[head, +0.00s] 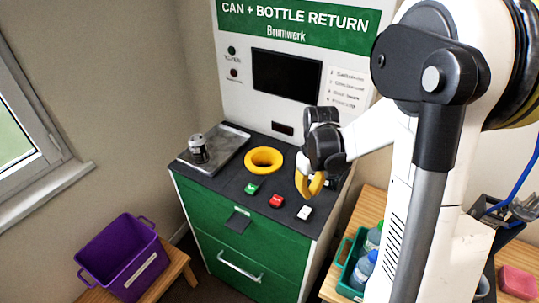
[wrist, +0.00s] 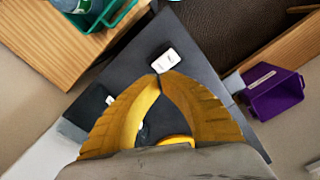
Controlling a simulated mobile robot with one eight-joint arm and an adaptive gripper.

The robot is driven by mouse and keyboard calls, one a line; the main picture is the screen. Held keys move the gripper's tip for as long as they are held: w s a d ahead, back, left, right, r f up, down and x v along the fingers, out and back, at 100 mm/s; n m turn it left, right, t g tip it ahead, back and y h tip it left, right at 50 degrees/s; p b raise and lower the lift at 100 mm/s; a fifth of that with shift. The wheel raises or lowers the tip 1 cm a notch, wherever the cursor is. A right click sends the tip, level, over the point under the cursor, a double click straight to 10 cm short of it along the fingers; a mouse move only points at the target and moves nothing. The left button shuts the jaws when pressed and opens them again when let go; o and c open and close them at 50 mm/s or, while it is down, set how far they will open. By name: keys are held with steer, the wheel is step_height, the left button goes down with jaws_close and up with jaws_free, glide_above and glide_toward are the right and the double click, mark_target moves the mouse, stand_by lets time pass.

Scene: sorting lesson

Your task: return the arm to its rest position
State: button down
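My arm reaches in from the right in the head view, over the green return machine. My gripper (head: 312,188) has yellow fingers and points down above the right side of the machine's dark counter (head: 228,190). In the wrist view the fingertips of my gripper (wrist: 159,78) come together, with nothing seen held between them. A white block (wrist: 166,60) shows just past the tips; it also lies at the counter's front right in the head view (head: 304,213).
A dark can (head: 198,150) stands on a grey tray (head: 232,138). A yellow ring (head: 247,160), a green block (head: 252,188) and a red block (head: 276,201) are on the counter. A purple bin (head: 113,251) stands left; a green crate (head: 346,291) with bottles is right.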

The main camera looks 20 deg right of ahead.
steer(key=s+a+m+t+b, duration=0.1)
steer(key=s+a+t+b, duration=0.6)
steer(key=s+a+b, duration=0.4)
steer(key=a+b, duration=0.2)
steer(key=b, duration=0.2)
steer(key=shift+a+r+m, duration=0.2)
steer(key=shift+a+m, duration=0.05)
steer(key=shift+m, duration=0.05)
steer(key=shift+w, duration=0.1)
